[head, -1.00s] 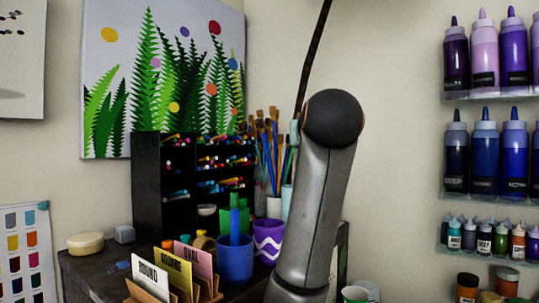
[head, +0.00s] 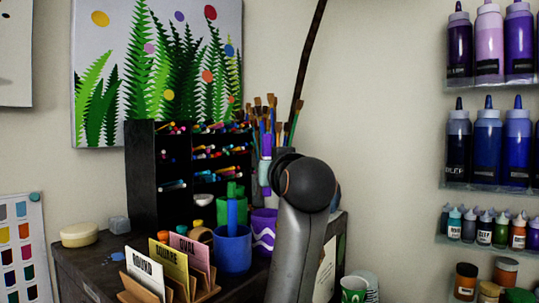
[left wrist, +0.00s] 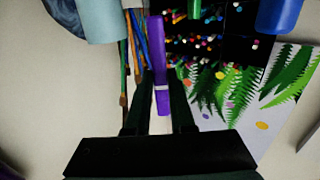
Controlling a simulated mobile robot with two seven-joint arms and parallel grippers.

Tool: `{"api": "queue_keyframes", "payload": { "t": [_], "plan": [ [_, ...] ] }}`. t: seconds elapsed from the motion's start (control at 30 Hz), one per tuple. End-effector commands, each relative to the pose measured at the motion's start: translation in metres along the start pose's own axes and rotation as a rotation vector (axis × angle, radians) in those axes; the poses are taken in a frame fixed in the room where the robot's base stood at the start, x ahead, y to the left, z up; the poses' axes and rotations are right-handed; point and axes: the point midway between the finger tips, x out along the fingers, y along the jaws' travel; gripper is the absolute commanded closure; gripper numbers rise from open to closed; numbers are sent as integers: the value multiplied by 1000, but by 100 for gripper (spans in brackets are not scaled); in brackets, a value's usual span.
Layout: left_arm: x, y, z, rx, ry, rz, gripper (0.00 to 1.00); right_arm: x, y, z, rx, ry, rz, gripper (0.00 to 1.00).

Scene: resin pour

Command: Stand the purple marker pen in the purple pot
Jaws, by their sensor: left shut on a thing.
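My left gripper (left wrist: 161,78) is shut on the purple marker pen (left wrist: 157,44), which sits between the two dark fingers in the left wrist view. In the head view, my left arm reaches up from below, and a purple piece of the pen (head: 266,143) shows in front of the brushes. The purple pot (head: 263,232), with a white zigzag, stands on the dark desk right of the blue pot. The held pen is above the purple pot and apart from it. My arm hides the pot's right side. My right gripper is not in view.
A black pen rack (head: 141,170) and paintbrushes (head: 296,118) stand behind. Card holders with labels (head: 145,272) stand in front. Paint bottles (head: 487,140) line the right wall.

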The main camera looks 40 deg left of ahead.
Motion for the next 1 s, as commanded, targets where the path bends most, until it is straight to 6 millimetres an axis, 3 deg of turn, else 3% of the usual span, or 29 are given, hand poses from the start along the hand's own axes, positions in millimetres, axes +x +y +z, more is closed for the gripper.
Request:
{"api": "queue_keyframes", "payload": {
  "t": [0.4,1.0],
  "plan": [
    [0,0,38,0,-1,1,100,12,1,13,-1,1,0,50],
    [0,0,79,-1,0,1,100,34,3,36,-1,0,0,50]
  ]
}}
